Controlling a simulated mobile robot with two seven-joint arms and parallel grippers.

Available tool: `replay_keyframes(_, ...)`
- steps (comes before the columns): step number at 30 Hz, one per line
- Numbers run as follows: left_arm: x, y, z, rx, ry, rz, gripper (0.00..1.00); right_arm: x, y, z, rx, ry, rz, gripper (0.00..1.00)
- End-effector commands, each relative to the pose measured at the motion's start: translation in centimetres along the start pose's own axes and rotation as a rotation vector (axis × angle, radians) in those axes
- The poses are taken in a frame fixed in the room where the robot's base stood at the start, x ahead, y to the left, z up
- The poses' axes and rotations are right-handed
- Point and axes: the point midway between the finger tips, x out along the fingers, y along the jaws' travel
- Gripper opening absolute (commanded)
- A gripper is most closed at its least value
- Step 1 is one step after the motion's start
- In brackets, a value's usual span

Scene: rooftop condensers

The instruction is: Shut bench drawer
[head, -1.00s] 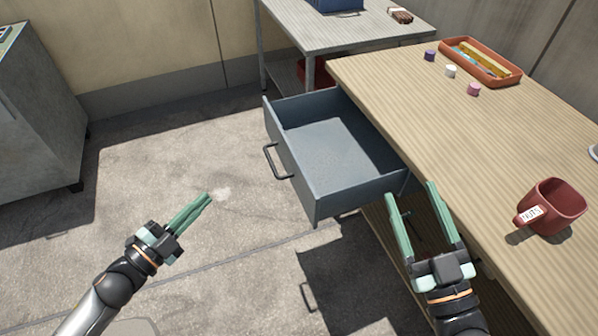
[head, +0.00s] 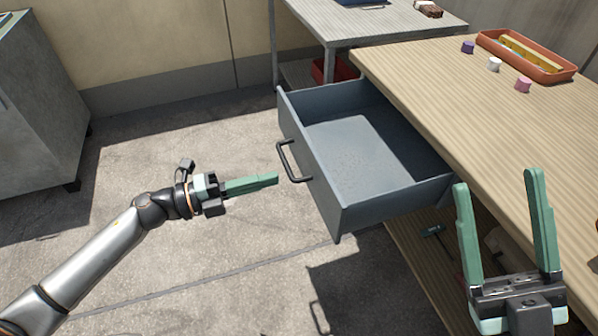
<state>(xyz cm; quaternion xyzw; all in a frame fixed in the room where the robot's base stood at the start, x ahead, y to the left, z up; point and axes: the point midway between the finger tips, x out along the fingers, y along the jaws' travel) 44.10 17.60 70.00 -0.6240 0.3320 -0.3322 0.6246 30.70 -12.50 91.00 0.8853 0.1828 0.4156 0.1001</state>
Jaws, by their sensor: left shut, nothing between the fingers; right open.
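The grey-blue bench drawer (head: 366,210) is pulled well out of the wooden bench (head: 440,95), and its inside looks empty. A dark bar handle (head: 291,162) is on its front panel, facing left. My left gripper (head: 276,178) is shut and empty. Its green fingertips point right, just left of the handle and slightly below it in the picture, seemingly with a small gap. My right gripper (head: 503,190) is open and empty, in front of the bench edge at the right of the drawer.
On the bench are an orange tray (head: 490,40) with a yellow item and purple (head: 468,47), white (head: 494,64) and pink (head: 523,84) small pieces. A grey table (head: 385,28) stands behind, and a grey cabinet (head: 40,110) at left. The floor left of the drawer is clear.

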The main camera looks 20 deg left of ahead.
Motion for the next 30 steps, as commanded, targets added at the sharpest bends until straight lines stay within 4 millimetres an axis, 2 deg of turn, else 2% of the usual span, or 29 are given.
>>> replay_keyframes(1, 1.1, -0.1, 0.0, 0.004, 0.001, -0.004, 0.0, -0.1, -0.1, 0.1, 0.002, -0.001, 0.0, 0.69)
replay_keyframes(6, 4.0, 0.0, 0.0, 0.001, 0.0, -0.004, 0.0, -0.3, -0.2, 0.4, 0.007, -0.001, 0.0, 0.69)
replay_keyframes(12, 6.4, 0.0, 0.0, 0.0, -0.001, -0.003, 0.0, -0.5, -0.2, 0.5, 0.012, -0.002, 0.002, 0.69)
replay_keyframes(30, 7.5, -0.1, 0.0, -0.001, -0.001, -0.002, 0.0, -0.4, -0.3, 0.4, 0.014, -0.003, -0.001, 0.69)
